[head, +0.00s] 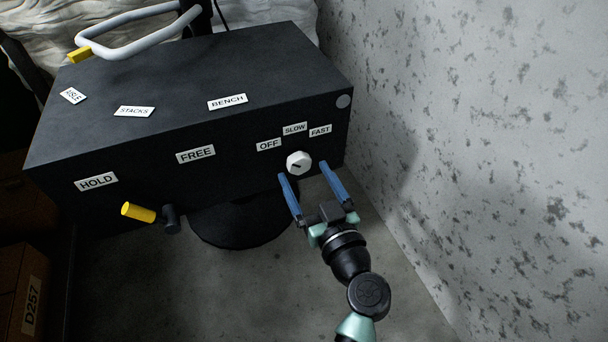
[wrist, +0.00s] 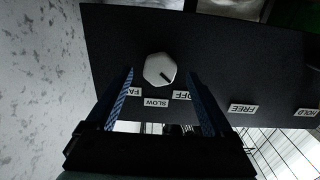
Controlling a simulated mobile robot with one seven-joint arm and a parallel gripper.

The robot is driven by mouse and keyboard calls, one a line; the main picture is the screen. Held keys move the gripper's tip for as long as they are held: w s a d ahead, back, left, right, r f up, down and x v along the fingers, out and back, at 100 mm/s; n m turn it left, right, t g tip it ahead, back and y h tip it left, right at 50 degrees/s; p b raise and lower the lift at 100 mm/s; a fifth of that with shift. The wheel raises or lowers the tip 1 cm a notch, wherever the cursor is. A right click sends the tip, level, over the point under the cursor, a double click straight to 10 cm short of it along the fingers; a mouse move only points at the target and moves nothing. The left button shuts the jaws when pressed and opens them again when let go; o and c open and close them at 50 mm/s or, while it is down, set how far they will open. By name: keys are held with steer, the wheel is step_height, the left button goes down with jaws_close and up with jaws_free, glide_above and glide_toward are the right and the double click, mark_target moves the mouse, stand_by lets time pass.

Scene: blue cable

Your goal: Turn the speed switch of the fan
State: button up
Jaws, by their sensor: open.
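The speed switch is a white faceted knob (head: 299,163) on the front face of a black box (head: 235,180). Labels OFF (head: 269,145), SLOW (head: 294,128) and FAST (head: 320,130) sit around it. In the wrist view the knob (wrist: 160,69) shows whole, with a short dark mark on the OFF side. My gripper (head: 303,171) is open, with blue fingers pointing at the knob. In the wrist view the fingertips (wrist: 160,74) frame the knob on both sides, with gaps. They look apart from it; the remaining depth is hard to tell.
A yellow-ended lever (head: 140,212) sticks out between the HOLD (head: 97,181) and FREE (head: 196,154) labels. A mottled grey wall (head: 450,130) stands close on the right. A pale tubular frame (head: 140,20) is above the box. A brown carton (head: 30,300) is at lower left.

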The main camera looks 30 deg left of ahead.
steer(key=shift+x, duration=0.95)
steer(key=shift+c, duration=0.3)
steer(key=c, duration=1.3)
steer(key=shift+m, duration=0.4)
steer(key=m, duration=0.3)
steer(key=shift+m, duration=0.4)
steer(key=m+p, duration=0.1)
steer(key=m, duration=0.4)
